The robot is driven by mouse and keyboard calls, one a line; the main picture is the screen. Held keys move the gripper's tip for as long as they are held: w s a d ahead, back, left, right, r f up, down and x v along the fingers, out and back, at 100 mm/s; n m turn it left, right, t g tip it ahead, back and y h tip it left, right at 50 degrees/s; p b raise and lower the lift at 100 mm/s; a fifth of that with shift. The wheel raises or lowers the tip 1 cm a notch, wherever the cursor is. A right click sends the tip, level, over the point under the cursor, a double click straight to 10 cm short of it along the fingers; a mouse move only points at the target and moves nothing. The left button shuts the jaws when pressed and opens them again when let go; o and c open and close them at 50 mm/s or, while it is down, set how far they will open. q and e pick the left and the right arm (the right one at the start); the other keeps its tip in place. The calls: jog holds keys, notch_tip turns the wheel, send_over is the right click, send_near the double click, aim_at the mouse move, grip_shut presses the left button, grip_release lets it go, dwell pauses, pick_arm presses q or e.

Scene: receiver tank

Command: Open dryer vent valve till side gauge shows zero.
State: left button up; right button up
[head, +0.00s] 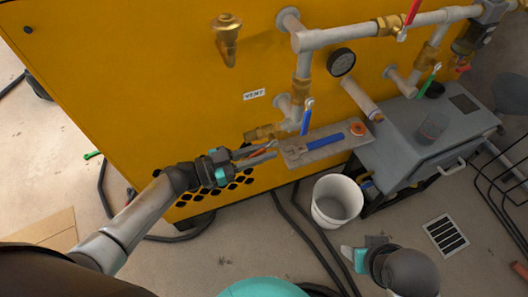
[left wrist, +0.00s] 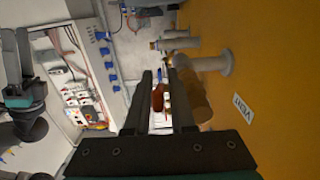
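The yellow machine carries a white VENT label (head: 254,94), also in the left wrist view (left wrist: 243,106). Below it a brass valve (head: 262,132) sticks out from the pipework; its brass body shows in the left wrist view (left wrist: 193,97). A red-orange lever (left wrist: 157,98) lies between my left gripper's fingers, with a visible gap beside it. My left gripper (head: 274,150) is open around this lever, just below the brass body. A round side gauge (head: 341,62) is mounted to the upper right; its reading is too small to tell. My right gripper (head: 358,257) is low in the head view, its fingers unclear.
A blue-handled valve (head: 307,116) stands right of the label. A small shelf (head: 312,153) holds a blue wrench. A white bucket (head: 337,200) stands on the floor below. A grey unit (head: 430,135) is at right. Dark hoses (head: 300,225) cross the floor.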

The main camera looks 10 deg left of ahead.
pick_arm(q)
jog(key=shift+w+d, duration=0.1)
jog(key=shift+d, duration=0.05)
grip_shut()
dwell(1.4)
